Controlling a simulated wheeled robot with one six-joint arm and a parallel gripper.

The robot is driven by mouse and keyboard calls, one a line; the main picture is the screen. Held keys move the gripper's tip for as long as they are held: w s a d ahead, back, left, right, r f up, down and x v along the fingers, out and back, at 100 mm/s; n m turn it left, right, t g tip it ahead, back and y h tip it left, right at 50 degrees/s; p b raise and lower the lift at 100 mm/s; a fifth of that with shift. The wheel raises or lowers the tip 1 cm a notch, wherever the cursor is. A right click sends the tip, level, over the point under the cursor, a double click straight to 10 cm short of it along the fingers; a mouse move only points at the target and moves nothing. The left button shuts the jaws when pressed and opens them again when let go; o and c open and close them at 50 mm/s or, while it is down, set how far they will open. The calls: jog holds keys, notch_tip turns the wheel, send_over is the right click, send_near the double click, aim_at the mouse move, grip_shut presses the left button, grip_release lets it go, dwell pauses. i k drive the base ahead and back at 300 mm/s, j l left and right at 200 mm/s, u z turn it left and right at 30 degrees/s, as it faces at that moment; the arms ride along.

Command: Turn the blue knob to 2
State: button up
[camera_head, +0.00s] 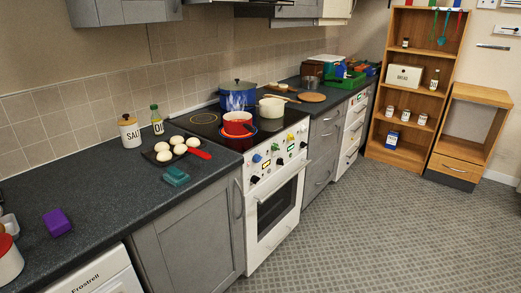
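The blue knob (257,158) is on the slanted front panel of the white stove (272,212), at the panel's left end. It is small here, and I cannot read its pointer or any numbers around it. Several other knobs and small coloured labels share the panel, among them a dark knob (255,179) below the blue one. The oven door below the panel is shut. My gripper is not in view.
A red pot (238,122), a blue pot (238,95) and a cream pan (271,107) stand on the hob. The floor (360,225) in front is clear.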

aim_at(256, 158)
jog(key=i+j, duration=0.2)
jog(key=i, duration=0.25)
jog(key=i+j, duration=0.25)
jog(key=i, duration=0.15)
jog(key=i+j, duration=0.2)
jog(key=i, duration=0.25)
jog(key=i+j, duration=0.25)
jog(key=i, duration=0.2)
jog(key=z, duration=0.05)
